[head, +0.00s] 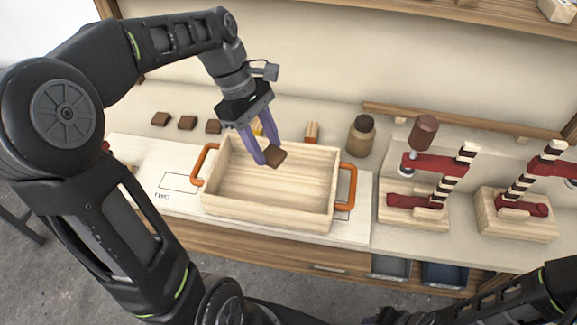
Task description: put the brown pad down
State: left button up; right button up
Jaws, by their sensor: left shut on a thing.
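The brown pad (275,156) is a small dark brown square block. My left gripper (267,151) is shut on it, with the purple fingers on the pad. It holds the pad over the back part of a light wooden tray (270,217) with orange handles. I cannot tell how high above the tray floor it is. Several similar brown pads, one of them here (187,122), lie in a row on the bench behind and left of the tray. My right arm shows at the lower right, but its gripper is not in view.
A brown jar (360,136) stands behind the tray's right side. Two wooden stands with red clamps (437,163) (522,205) are on the right. A white board (165,185) lies under the tray. The tray looks empty. A wooden shelf (450,12) runs along the top.

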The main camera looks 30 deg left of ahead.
pick_arm(q)
jog(key=shift+s, duration=0.1)
send_over(272, 186)
jog(key=a, duration=0.1)
jog(key=shift+a+f, duration=0.15)
jog(key=shift+f, duration=2.95)
jog(key=shift+f+p, duration=0.3)
jog(key=shift+f, duration=1.55)
jog(key=shift+f, duration=0.1)
jog(key=o, duration=1.3)
jog(key=b+v, duration=0.1)
jog(key=v, duration=1.1)
